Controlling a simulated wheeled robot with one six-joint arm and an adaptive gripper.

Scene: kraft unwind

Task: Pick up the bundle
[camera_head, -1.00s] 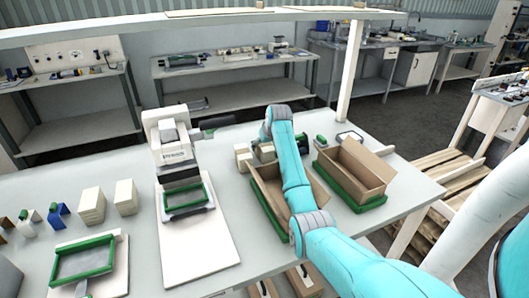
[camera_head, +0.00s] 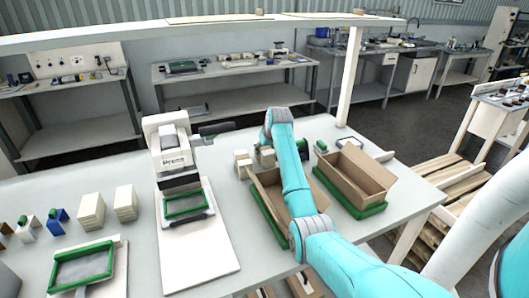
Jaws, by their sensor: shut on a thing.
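My gripper (camera_head: 265,157) shows only in part, just left of my turquoise arm, above the far end of the left cardboard box (camera_head: 265,192). The arm hides much of it. It is shut on a small cream bundle (camera_head: 245,169) at its left side. The fingertips are too small to make out clearly. Another cream block (camera_head: 241,155) shows just behind the bundle; I cannot tell whether they touch. Two more cream stacks, one (camera_head: 91,210) and another (camera_head: 125,203), stand upright on the left of the table.
A white press (camera_head: 172,150) with a green-framed tray (camera_head: 187,204) stands left of the gripper. A second open box (camera_head: 362,170) sits in a green base on the right. Another green-framed tray (camera_head: 84,266) lies at the front left. An overhead beam crosses above.

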